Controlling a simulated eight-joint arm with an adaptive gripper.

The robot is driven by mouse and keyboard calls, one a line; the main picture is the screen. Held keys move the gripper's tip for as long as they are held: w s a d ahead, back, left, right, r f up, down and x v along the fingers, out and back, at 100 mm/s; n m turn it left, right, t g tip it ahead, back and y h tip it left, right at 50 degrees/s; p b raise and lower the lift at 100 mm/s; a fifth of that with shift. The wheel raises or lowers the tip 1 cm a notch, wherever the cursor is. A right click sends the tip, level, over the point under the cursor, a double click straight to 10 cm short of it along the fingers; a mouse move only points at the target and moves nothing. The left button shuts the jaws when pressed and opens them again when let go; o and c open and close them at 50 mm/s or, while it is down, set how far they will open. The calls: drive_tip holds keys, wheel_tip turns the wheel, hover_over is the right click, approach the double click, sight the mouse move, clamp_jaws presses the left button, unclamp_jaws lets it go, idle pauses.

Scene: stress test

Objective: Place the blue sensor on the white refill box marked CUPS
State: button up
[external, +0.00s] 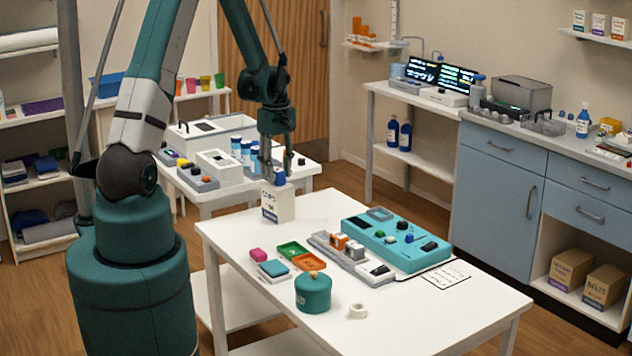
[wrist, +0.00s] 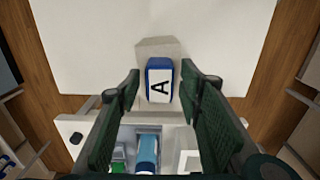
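The white refill box marked CUPS (external: 278,206) stands upright on the white table's far left part. The blue sensor (external: 280,179) is on top of the box. In the wrist view the blue sensor (wrist: 159,80) shows a white face with a black A, and a pale part of the box top (wrist: 157,47) shows behind it. My gripper (external: 277,162) is just above the box, pointing down. In the wrist view my gripper (wrist: 160,76) is open, its fingers on either side of the sensor with a gap at each side.
A teal device (external: 392,243), grey modules (external: 345,255), small green and orange trays (external: 293,250) and a teal lidded pot (external: 313,292) stand on the white table (external: 420,315). Behind the box, a second table holds blue-capped bottles (external: 245,152) and a white container (external: 216,168).

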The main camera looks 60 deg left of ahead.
sight(277, 169)
drive_tip(key=shift+r, duration=0.1)
wheel_tip(277, 169, up, 12)
idle(0.8)
idle(0.6)
